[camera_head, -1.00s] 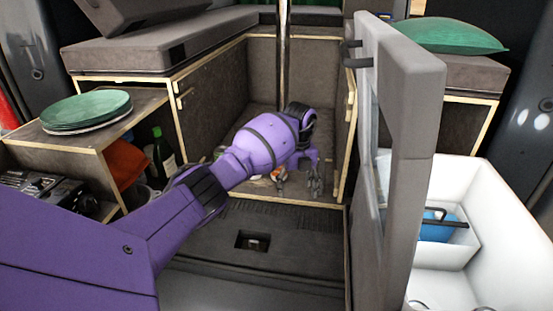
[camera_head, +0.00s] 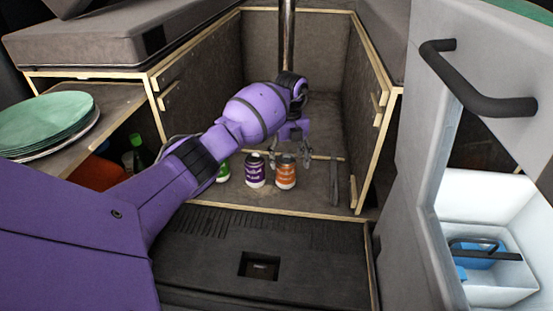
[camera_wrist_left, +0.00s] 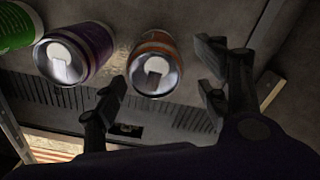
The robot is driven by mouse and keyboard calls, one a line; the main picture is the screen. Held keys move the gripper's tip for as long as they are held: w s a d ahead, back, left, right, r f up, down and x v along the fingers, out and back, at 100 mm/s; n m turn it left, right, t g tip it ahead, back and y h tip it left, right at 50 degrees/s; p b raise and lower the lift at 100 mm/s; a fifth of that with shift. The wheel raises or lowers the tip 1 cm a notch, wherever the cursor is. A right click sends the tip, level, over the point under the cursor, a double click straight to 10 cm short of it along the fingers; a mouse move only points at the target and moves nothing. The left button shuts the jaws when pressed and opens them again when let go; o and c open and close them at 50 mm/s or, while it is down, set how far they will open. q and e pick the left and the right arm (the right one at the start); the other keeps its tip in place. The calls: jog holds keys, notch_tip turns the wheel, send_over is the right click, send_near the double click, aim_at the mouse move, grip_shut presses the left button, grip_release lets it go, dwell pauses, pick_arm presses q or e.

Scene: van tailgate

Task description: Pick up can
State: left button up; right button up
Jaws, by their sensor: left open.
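Three cans stand upright in a row on the floor of the wood-edged compartment: a green can (camera_head: 222,170) partly behind my left arm, a purple can (camera_head: 255,171) and an orange can (camera_head: 286,172). My left gripper (camera_head: 305,155) is open and empty. It is above and just behind the orange can in the head view. In the left wrist view its fingers (camera_wrist_left: 160,92) are spread, with the orange can between and beyond them. My right gripper is out of view.
Wood-edged side walls (camera_head: 372,110) enclose the compartment, and a metal pole (camera_head: 287,45) stands at its back. A grey door with a dark handle (camera_head: 480,85) is open at right, beside a white cooler box (camera_head: 490,205). Green plates (camera_head: 45,120) sit on the left shelf.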

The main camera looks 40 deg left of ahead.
aim_at(285, 175)
pick_arm(q)
jog(key=f, duration=0.2)
jog(key=f+b, duration=0.1)
jog(key=f, duration=0.2)
jog(key=a+f, duration=0.1)
jog(key=f, duration=0.1)
jog(key=shift+s+f, duration=0.25)
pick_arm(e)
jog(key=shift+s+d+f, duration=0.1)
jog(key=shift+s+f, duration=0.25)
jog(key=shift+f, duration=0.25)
pick_arm(q)
jog(key=shift+c, duration=0.2)
jog(key=c, duration=1.4)
jog(key=shift+c, duration=0.4)
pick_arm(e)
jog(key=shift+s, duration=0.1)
pick_arm(q)
jog(key=shift+r, duration=0.1)
